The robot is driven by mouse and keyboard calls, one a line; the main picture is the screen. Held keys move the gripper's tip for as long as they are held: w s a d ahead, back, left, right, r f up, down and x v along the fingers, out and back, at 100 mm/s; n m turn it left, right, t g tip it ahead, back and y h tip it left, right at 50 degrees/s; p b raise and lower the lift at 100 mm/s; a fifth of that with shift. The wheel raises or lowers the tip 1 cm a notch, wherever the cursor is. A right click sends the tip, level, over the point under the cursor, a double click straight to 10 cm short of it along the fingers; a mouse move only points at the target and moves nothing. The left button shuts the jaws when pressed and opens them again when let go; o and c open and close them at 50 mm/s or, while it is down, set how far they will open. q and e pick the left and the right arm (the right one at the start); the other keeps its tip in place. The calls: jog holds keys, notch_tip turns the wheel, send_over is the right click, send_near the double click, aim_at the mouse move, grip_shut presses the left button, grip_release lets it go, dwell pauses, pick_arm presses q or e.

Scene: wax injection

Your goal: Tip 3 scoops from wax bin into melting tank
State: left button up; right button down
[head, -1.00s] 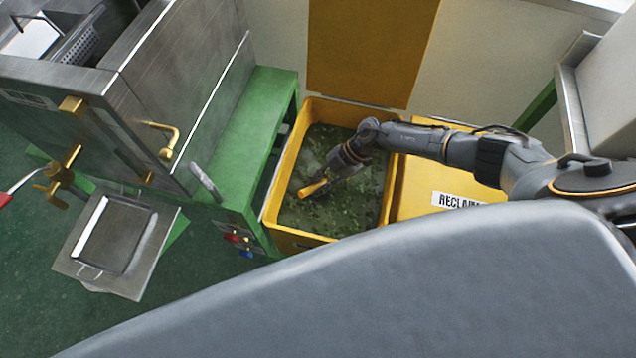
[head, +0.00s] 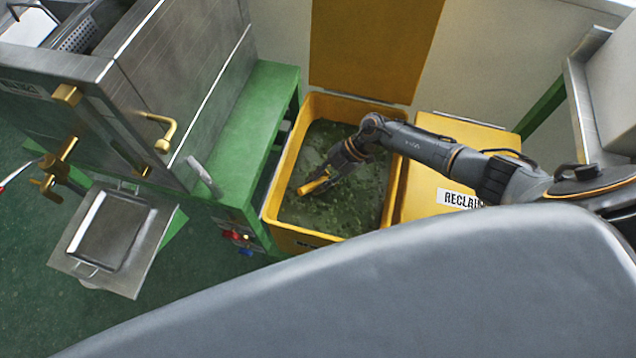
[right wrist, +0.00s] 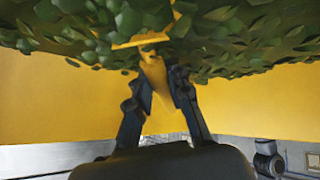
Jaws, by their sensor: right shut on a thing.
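The yellow wax bin (head: 398,172) stands open and holds green wax flakes (head: 336,212). My right gripper (head: 335,168) reaches down into the bin and is shut on the handle of a yellow scoop (head: 314,186). In the right wrist view the gripper (right wrist: 162,85) holds the scoop (right wrist: 152,72), whose front part is partly hidden among the flakes (right wrist: 225,35). The steel melting tank (head: 170,70) stands to the left of the bin, with its open top at the upper left. My left gripper is not in view.
A green bench (head: 262,105) lies between the tank and the bin. A yellow lidded bin labelled RECLAIM (head: 430,175) stands right of the wax bin. Brass valves (head: 58,160) stick out from the tank front above a steel tray (head: 105,230) at the lower left.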

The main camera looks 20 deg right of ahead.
jog(key=shift+w+d+r, duration=0.1)
jog(key=shift+d+r, duration=0.1)
notch_tip(320, 180, up, 25)
jog(key=p, duration=2)
jog(key=shift+f+p, duration=0.15)
jog(key=shift+p, duration=0.2)
